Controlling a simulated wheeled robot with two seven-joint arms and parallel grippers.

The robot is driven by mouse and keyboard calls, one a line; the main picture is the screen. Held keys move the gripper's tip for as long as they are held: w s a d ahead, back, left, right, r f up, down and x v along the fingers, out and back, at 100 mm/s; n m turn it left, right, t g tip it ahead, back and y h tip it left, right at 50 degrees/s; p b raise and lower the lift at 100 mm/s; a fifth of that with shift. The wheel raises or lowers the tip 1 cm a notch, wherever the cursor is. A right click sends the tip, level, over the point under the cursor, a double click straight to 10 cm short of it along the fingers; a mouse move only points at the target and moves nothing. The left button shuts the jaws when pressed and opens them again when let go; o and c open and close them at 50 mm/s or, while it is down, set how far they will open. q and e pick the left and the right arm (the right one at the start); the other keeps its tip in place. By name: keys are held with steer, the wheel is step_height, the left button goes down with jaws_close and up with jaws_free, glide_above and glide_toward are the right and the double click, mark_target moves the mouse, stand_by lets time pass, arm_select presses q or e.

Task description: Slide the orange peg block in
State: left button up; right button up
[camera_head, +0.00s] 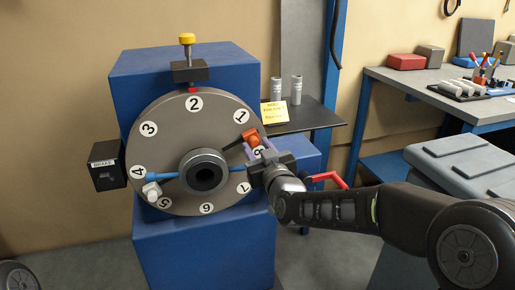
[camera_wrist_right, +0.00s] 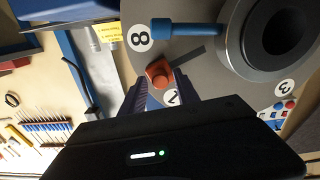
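The orange peg block (camera_head: 251,137) is at the right side of the grey numbered dial (camera_head: 178,112), between the labels 8 and 1. A dark flat bar (camera_wrist_right: 188,66) runs from beside it across the dial face. My right gripper (camera_head: 258,146) reaches in from the right, and its purple fingers flank the block. In the wrist view the block (camera_wrist_right: 158,74) sits between the fingertips, which appear to touch both its sides. Whether the block is seated in a slot is hidden. My left gripper is not in view.
A dark hub (camera_head: 204,173) stands out from the dial's middle, with blue rods (camera_head: 167,176) either side. A yellow-topped plunger (camera_head: 187,44) is above. A black box (camera_head: 107,165) is left, a red lever (camera_head: 328,179) right. A workbench (camera_head: 440,103) stands at the far right.

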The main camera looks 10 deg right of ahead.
jaws_close()
stand_by(1.1)
